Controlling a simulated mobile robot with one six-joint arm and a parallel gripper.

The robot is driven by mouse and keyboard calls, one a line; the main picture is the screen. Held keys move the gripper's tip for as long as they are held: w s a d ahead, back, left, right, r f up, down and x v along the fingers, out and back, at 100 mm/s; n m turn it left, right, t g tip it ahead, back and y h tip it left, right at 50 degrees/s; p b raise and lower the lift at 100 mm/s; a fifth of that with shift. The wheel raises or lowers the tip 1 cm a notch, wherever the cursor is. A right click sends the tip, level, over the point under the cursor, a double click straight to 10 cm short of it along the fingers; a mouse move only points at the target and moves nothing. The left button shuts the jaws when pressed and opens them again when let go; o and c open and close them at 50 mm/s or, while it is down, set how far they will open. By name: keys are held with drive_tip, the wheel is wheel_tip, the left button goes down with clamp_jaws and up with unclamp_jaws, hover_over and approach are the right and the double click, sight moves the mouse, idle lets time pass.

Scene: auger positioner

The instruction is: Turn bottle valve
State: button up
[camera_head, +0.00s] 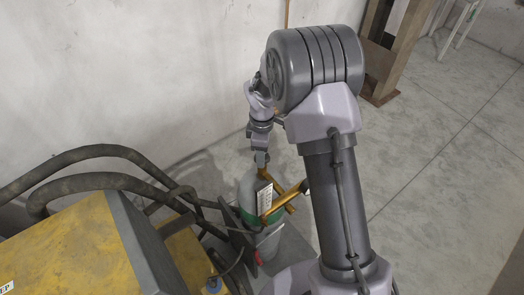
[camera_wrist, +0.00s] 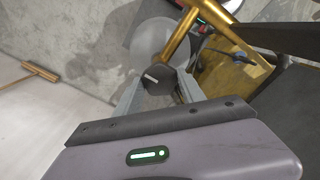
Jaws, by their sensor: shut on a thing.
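The gas bottle (camera_head: 246,192), grey above and green below, stands upright beside the yellow machine in the head view. Its rounded grey top (camera_wrist: 150,38) shows in the wrist view. The dark, many-sided bottle valve (camera_wrist: 158,80) sits between my fingers in the wrist view. My gripper (camera_wrist: 157,90) is shut on the valve, with one finger on each side of it. In the head view my gripper (camera_head: 261,158) points down at the bottle's top, and the valve is hidden there.
A brass-coloured bar frame (camera_head: 285,202) stands close beside the bottle; a bar (camera_wrist: 178,38) passes near the valve. The yellow machine (camera_head: 85,245) and thick dark hoses (camera_head: 95,152) are to the left. A wall is behind. Open floor (camera_head: 440,170) lies to the right.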

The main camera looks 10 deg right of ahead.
drive_tip(key=n+p, duration=0.1)
drive_tip(key=n, duration=0.2)
drive_tip(key=shift+r+n, duration=0.1)
drive_tip(key=shift+n, duration=0.2)
drive_tip(key=shift+n+p, duration=0.5)
drive_tip(key=shift+n, duration=1.3)
drive_tip(key=o, duration=1.4)
drive_tip(key=shift+c, duration=0.2)
wheel_tip(320, 180, up, 17)
drive_tip(key=p, duration=0.1)
drive_tip(key=shift+r, duration=0.15)
